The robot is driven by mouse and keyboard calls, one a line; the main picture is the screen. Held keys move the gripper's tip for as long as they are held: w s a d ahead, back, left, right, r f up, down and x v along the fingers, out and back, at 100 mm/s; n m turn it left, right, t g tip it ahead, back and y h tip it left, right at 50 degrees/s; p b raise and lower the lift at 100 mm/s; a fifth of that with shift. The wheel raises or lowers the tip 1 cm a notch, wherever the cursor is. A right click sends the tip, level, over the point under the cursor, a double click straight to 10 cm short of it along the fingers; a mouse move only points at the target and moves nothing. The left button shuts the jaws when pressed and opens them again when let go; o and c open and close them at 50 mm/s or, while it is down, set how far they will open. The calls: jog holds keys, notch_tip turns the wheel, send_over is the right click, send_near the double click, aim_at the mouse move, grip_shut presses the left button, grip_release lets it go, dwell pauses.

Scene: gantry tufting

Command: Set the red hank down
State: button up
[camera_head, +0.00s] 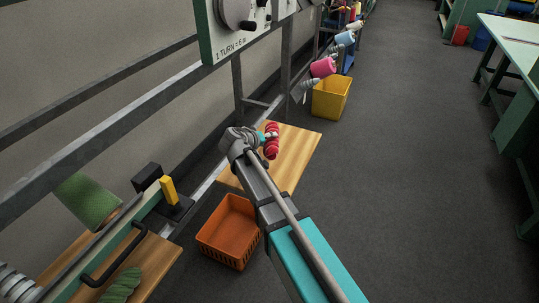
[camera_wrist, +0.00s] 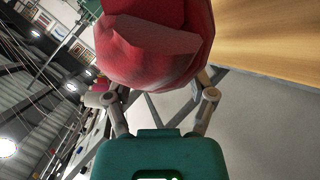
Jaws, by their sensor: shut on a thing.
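The red hank (camera_head: 271,147) is at the end of my arm, over or on a wooden shelf board (camera_head: 300,150) in the head view; I cannot tell whether it touches the wood. In the wrist view the red hank (camera_wrist: 155,45) fills the upper middle, close to the camera. My gripper (camera_head: 264,136) is shut on the hank. In the wrist view its finger links (camera_wrist: 160,100) reach up on both sides to the hank, and the fingertips are hidden behind it. The wooden surface (camera_wrist: 270,40) shows at the upper right there.
An orange crate (camera_head: 230,231) stands on the floor below the board. A yellow bin (camera_head: 331,98) stands beyond it, near a pink cone (camera_head: 323,67). A green hank (camera_head: 121,286) lies on a nearer board at lower left.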

jog(key=shift+w+d+f+b, duration=0.2)
jog(key=shift+w+f+b, duration=0.45)
jog(key=shift+f, duration=0.15)
jog(key=shift+w+d+f+b, duration=0.2)
jog(key=shift+w+f+b, duration=0.4)
jog(key=shift+f, duration=0.2)
jog(key=shift+w+d+f+b, duration=0.1)
jog(key=shift+w+f+b, duration=0.2)
jog(key=shift+f+b, duration=1.65)
jog(key=shift+f, duration=0.05)
jog(key=shift+f, duration=0.1)
jog(key=o, duration=1.1)
